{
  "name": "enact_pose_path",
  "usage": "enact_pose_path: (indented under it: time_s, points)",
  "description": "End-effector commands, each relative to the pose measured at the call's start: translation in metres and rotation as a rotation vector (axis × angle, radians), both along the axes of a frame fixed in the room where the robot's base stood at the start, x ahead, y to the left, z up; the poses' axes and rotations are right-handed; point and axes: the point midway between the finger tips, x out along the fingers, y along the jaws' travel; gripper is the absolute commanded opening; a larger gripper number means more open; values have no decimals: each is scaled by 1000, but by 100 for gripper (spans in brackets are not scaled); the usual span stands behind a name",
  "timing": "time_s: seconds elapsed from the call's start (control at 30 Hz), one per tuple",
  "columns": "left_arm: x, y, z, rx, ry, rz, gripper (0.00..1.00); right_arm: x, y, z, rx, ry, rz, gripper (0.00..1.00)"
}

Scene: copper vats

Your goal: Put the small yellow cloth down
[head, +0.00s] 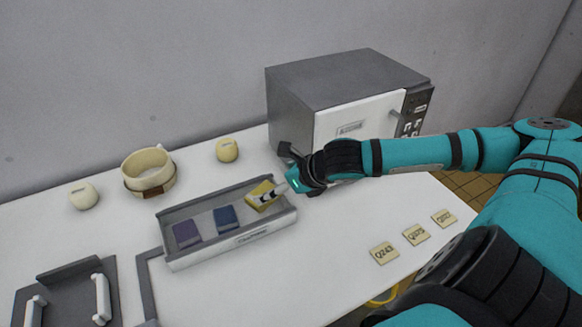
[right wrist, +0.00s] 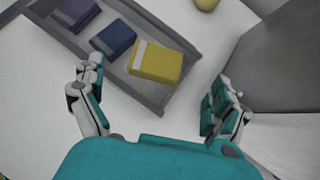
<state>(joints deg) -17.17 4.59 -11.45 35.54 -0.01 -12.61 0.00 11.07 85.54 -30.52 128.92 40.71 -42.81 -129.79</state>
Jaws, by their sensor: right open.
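The small yellow cloth (head: 259,191) is folded and lies in the right end of the grey tray (head: 277,221), and it also shows in the right wrist view (right wrist: 157,62). My right gripper (head: 275,192) is at the tray's right end, partly covering the cloth in the head view. In the right wrist view its fingers (right wrist: 157,98) are spread wide, with nothing between the tips. The cloth lies beyond the fingertips there. A blue cloth (head: 226,219) and a purple cloth (head: 187,234) lie beside it in the tray. My left gripper is not in view.
A grey and white microwave-like box (head: 345,92) stands behind my right arm. A cream ring-shaped pot (head: 148,171) and two small cream pots (head: 84,196) (head: 227,150) stand behind the tray. Label tiles (head: 415,235) lie right. A dark holder (head: 68,295) is front left.

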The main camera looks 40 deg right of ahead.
Motion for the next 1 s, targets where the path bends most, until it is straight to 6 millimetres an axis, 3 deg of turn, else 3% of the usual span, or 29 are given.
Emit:
enact_pose_path:
  time_s: [0.4, 1.0]
  points:
    - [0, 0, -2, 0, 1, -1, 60, -33, -7, 34, -4, -2, 0, 100]
    - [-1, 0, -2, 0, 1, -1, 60, -38, -7, 39, 1, 0, -1, 100]
